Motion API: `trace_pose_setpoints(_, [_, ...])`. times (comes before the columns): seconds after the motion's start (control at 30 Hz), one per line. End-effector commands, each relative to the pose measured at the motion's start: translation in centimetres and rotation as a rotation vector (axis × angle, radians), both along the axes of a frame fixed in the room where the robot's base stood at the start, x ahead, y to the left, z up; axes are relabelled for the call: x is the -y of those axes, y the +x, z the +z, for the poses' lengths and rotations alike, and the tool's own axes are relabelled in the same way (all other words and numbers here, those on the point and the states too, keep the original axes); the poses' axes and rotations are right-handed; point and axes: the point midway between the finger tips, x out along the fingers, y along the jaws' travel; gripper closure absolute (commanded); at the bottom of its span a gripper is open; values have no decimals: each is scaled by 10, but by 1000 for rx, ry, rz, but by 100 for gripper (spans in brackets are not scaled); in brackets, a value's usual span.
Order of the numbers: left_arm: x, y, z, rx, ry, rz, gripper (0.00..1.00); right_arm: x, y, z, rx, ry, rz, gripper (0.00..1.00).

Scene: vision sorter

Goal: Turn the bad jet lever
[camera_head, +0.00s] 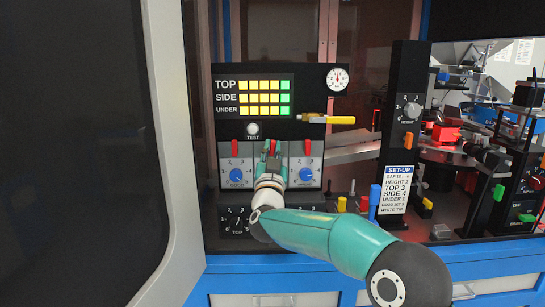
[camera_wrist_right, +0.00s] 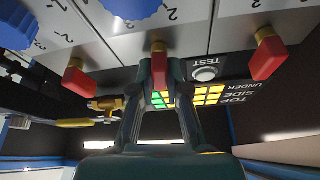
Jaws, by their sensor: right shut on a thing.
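Three red levers on brass stems sit in a row on the grey dial panel: the left lever (camera_head: 225,148), the middle lever (camera_head: 272,147) and the right lever (camera_head: 307,147). My right gripper (camera_head: 272,155) is at the middle lever and is shut on it. In the right wrist view the gripper's fingertips (camera_wrist_right: 159,70) close around the middle lever (camera_wrist_right: 158,46), while the left (camera_wrist_right: 267,58) and right (camera_wrist_right: 75,78) levers hang free on either side. The gripper hides the middle dial in the head view. The pictures do not mark which jet is bad. My left gripper is not in view.
A yellow-handled brass valve (camera_head: 326,119) sticks out right of the panel. Above are a TEST button (camera_head: 253,128) and a lamp display (camera_head: 264,97), mostly yellow with a green right column. A set-up card (camera_head: 400,188) and coloured levers stand at right.

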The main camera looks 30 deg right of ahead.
Motion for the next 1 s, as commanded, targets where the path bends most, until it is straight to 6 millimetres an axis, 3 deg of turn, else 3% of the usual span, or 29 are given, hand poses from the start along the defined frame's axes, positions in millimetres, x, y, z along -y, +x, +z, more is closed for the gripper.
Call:
trace_pose_setpoints(0.03, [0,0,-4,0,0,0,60,-1,2,-9,-30,-22,5,100])
trace_pose_setpoints(0.4, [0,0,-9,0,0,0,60,-3,3,-8,-110,-148,7,100])
trace_pose_setpoints(0.87, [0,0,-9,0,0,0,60,-4,4,-8,-118,-161,8,100])
trace_pose_setpoints(0.9, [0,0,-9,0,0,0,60,-4,4,-8,-118,-161,8,84])
trace_pose_setpoints(1.0, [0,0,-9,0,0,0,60,-4,3,-7,-116,-161,7,67])
